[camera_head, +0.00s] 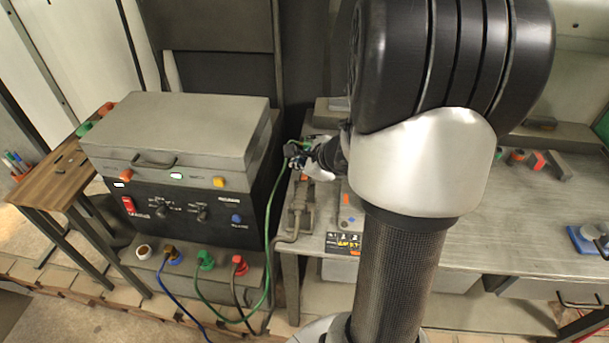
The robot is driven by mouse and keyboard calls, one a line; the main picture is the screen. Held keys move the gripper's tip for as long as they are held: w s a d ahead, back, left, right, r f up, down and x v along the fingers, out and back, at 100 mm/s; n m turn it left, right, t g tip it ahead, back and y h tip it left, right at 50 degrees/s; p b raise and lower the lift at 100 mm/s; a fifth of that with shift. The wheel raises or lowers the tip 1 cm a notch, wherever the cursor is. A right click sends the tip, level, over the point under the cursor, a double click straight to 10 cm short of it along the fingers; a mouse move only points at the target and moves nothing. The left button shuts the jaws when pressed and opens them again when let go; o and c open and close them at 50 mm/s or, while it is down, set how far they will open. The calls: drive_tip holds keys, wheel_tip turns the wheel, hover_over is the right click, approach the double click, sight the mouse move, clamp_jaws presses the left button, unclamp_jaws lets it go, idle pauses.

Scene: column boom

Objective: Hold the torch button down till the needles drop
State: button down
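My gripper (305,158) is at the left end of the workbench, small and partly hidden by my own arm. I cannot tell whether its fingers are open or shut. Green parts show at its fingers, and a green hose (270,232) runs up from the welding machine to this spot. The torch and its button cannot be made out clearly there. The grey welding machine (180,195) stands left of the bench, with a red switch, knobs and small lit lamps on its dark front. I see no gauge needles clearly.
The grey workbench (500,225) extends right behind my arm, with small red and dark blocks (537,161) at the back. A grey clamp-like fixture (300,205) lies at its left end. A wooden side table (62,175) stands far left. Blue, green and dark cables hang before the machine.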

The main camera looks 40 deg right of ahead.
sight(302, 177)
drive_tip(key=shift+f, duration=0.1)
drive_tip(key=shift+f+b, duration=0.35)
drive_tip(key=shift+b, duration=0.3)
drive_tip(key=shift+f+b, duration=0.45)
drive_tip(key=shift+b, duration=0.1)
idle(0.6)
drive_tip(key=shift+r, duration=0.1)
idle(2.8)
drive_tip(key=shift+r+p, duration=0.7)
drive_tip(key=shift+r, duration=0.1)
wheel_tip(302, 177, up, 5)
drive_tip(key=p, duration=0.4)
drive_tip(key=shift+r, duration=0.1)
